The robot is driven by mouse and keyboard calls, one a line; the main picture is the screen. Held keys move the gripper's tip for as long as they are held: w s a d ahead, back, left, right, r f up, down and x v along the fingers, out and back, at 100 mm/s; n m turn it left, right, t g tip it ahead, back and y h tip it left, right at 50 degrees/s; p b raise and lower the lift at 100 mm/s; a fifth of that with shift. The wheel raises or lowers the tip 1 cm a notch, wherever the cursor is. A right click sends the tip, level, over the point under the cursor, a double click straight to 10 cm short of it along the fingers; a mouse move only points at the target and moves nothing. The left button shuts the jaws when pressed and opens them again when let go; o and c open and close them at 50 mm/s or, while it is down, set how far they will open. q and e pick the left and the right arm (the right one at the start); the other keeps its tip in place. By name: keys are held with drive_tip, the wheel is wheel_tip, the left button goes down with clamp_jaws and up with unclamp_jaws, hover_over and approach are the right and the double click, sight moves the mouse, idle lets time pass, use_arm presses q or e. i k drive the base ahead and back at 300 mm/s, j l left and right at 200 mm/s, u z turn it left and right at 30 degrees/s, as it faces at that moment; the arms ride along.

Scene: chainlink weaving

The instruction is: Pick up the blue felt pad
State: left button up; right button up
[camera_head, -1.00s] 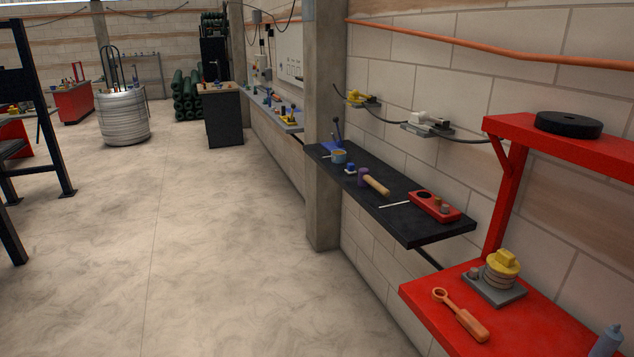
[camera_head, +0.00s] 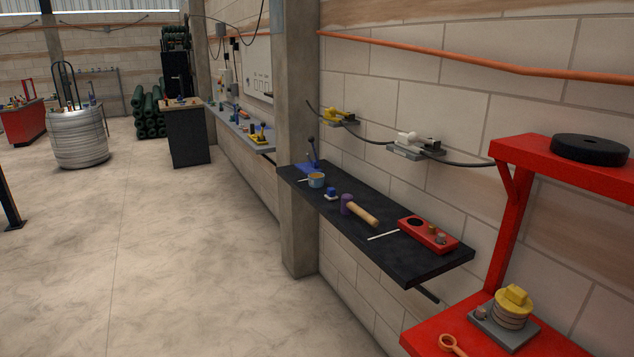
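I cannot clearly pick out a blue felt pad. Farther back on the same shelf is a flat blue base (camera_head: 308,167) with a dark upright lever. Both are too small to tell whether either is felt. Neither of my grippers is in view.
The black shelf also holds a blue-grey cup (camera_head: 316,180), a mallet (camera_head: 362,211) and a red block (camera_head: 428,234). A red bench (camera_head: 425,330) is at the lower right. A concrete pillar (camera_head: 297,140) stands beside the shelf. Open floor (camera_head: 190,270) lies left.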

sight(330, 195)
drive_tip(key=i+j, duration=0.25)
drive_tip(key=i, duration=0.45)
drive_tip(key=i+j+u, duration=0.15)
drive_tip(key=i, duration=0.5)
drive_tip(key=i+j, duration=0.25)
drive_tip(key=i, duration=0.45)
drive_tip(key=i+j+u, duration=0.1)
drive_tip(key=i, duration=0.6)
